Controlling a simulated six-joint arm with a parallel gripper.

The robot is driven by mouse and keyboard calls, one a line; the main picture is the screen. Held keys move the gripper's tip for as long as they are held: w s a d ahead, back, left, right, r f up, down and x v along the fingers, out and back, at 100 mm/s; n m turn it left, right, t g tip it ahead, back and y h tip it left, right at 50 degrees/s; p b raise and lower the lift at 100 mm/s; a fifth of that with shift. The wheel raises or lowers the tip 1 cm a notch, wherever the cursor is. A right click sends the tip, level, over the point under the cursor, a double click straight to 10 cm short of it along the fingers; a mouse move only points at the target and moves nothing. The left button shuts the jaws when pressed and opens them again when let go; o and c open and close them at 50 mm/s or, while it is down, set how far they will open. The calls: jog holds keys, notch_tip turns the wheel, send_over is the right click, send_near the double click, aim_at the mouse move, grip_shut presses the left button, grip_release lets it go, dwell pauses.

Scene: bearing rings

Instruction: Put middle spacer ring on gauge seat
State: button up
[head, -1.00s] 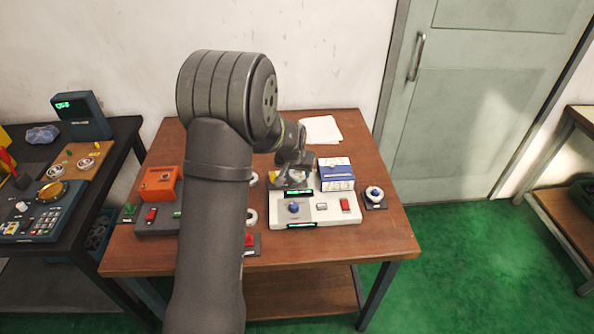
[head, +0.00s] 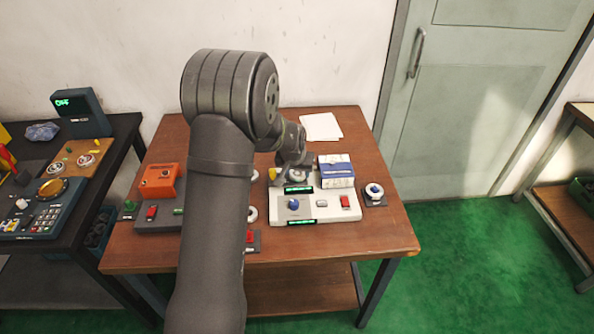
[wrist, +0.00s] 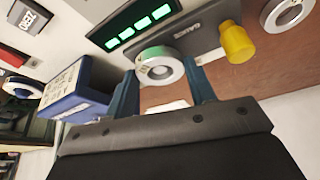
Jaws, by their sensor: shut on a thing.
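A pale metal ring with a green band on its side (wrist: 160,67) sits between my fingertips in the wrist view. My gripper (wrist: 163,80) is shut on it. The ring is over a grey block (wrist: 200,42) with a yellow knob (wrist: 237,42), beside a green-lit display. I cannot tell whether the ring touches the block. In the head view my gripper (head: 294,170) is over the rear of the white gauge unit (head: 322,212), and the ring there is largely hidden by the gripper.
A blue and white box (head: 337,171) stands close to the right of my gripper. A small base with a ring around a blue post (head: 374,192) is farther right. Another ring (wrist: 287,12) shows at the wrist view's upper right. An orange unit (head: 160,182) stands left.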

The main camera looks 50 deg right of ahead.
jog(key=o, duration=1.2)
jog(key=shift+r, duration=3.7)
jog(key=shift+f, duration=3.75)
jog(key=shift+r, duration=0.1)
